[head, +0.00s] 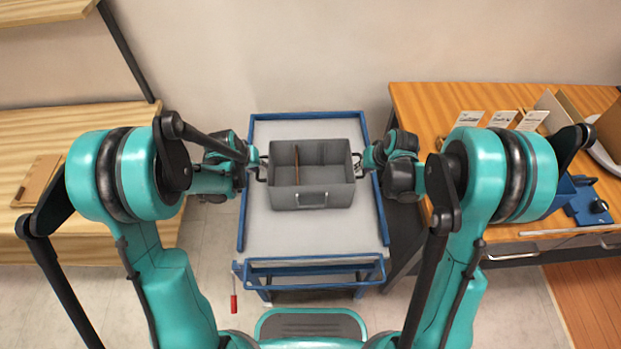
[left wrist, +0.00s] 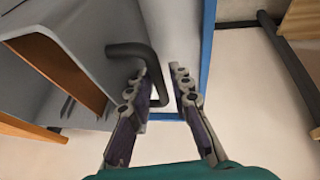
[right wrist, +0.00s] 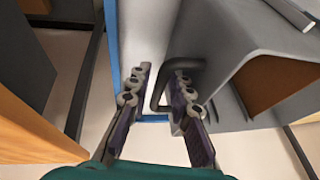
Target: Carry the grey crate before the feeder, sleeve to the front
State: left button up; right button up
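The grey crate (head: 312,196) stands on a blue-framed cart (head: 262,228) in the middle of the head view. A brown divider or board stands upright inside it toward the left. A handle bar shows on its near wall. My left gripper (head: 262,166) is at the crate's left side handle; in the left wrist view its fingers (left wrist: 165,92) are apart with the dark handle (left wrist: 150,62) between them. My right gripper (head: 360,163) is at the right side; in the right wrist view its open fingers (right wrist: 160,85) straddle the other handle (right wrist: 162,78). No feeder is clearly identifiable.
A wooden table (head: 425,102) at right holds cards, a box and a blue device (head: 590,206). A wooden bench (head: 70,122) at left holds a brown board (head: 38,180). The cart's blue push bar (head: 310,262) is at its near end. The cart top before the crate is clear.

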pick_arm(q)
grip_shut()
pick_arm(e)
grip_shut()
